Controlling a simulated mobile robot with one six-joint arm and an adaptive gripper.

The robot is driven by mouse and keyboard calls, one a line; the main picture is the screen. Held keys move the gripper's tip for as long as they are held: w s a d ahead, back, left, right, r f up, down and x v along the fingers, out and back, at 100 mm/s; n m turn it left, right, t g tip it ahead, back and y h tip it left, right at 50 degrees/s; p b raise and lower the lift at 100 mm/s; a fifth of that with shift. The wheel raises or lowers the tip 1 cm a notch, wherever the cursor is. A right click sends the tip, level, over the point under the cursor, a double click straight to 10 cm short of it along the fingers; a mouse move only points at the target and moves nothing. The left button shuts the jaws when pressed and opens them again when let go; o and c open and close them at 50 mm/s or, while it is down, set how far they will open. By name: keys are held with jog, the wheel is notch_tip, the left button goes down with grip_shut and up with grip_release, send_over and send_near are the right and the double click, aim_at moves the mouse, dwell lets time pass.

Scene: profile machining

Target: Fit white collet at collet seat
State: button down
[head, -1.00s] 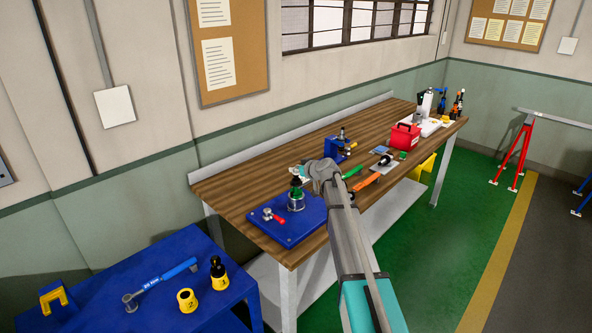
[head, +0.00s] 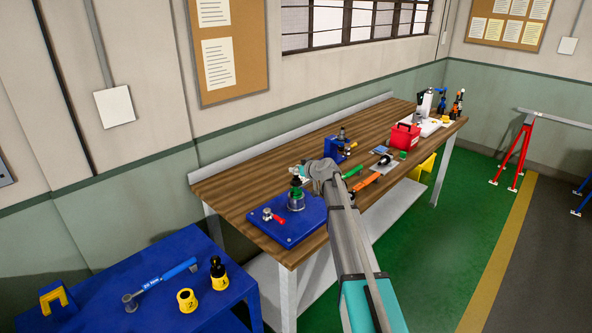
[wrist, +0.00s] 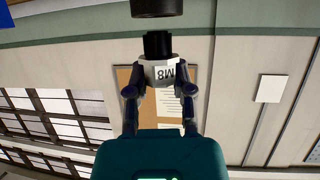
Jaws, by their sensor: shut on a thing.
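The white collet (wrist: 160,72), marked M8 with a black end (wrist: 157,45), is between the fingers of my gripper (wrist: 160,88) in the wrist view. The gripper is shut on it. A dark round part (wrist: 157,8), apparently the collet seat, is at the top edge of that view, with a small gap in the picture before the collet's black end. In the head view, my gripper (head: 299,172) is above the holder (head: 296,200), which has a grey base and green ring and stands on a blue plate. The collet is too small there to judge its contact.
The blue plate (head: 308,226) also carries a red-handled clamp (head: 274,217). On the wooden bench (head: 240,198), a blue fixture (head: 336,148), an orange tool (head: 368,179) and a red box (head: 405,138) lie to the right. A blue table (head: 110,285) with tools stands at front left.

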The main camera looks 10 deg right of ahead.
jog(key=shift+f+b, duration=1.25)
dwell(0.4)
jog(key=shift+c, duration=2)
grip_release()
jog(key=shift+d, duration=0.1)
jog(key=shift+r, duration=0.1)
